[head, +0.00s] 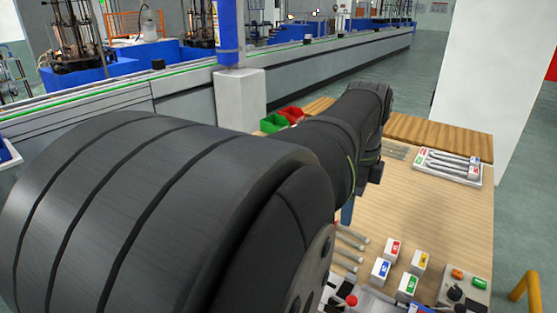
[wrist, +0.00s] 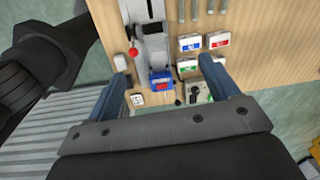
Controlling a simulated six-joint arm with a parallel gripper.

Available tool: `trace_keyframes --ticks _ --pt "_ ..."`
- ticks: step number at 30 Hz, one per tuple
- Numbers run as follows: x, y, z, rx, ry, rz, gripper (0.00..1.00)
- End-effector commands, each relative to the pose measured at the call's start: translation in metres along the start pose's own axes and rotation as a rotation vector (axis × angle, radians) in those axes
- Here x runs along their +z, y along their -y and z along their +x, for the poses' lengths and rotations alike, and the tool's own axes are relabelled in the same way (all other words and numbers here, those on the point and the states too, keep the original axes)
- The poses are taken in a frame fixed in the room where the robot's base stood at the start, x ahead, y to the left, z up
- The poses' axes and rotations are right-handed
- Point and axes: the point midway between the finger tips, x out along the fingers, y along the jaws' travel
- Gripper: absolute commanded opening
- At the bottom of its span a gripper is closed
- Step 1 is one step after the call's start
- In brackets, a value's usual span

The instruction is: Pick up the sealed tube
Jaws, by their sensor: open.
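My gripper (wrist: 164,62) is open and empty in the wrist view, its two blue fingers wide apart above the table's front area. Between and beyond them is a grey machine (wrist: 150,35) with a blue-and-red part at its near end. Several grey tubes (wrist: 195,10) lie side by side at the top of the wrist view, beyond the fingertips. They also show in the head view (head: 349,257), right of my arm. I cannot tell which tube is sealed. In the head view my arm hides most of the gripper.
Small coloured-label boxes (head: 393,249) stand near the tubes, beside a red-knobbed lever (wrist: 133,52). A white tray (head: 425,172) holding tubes lies at the back right of the wooden table (head: 440,215). Green (head: 273,123) and red (head: 291,114) bins stand at the back.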

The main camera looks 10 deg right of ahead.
Motion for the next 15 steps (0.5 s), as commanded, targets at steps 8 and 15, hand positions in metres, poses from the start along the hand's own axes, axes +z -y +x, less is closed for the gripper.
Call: trace_keyframes --ticks 8,15 --pt "0.013 0.046 0.015 0.020 0.002 0.040 0.80" --pt "0.043 0.125 0.055 0.050 0.001 0.123 0.80"
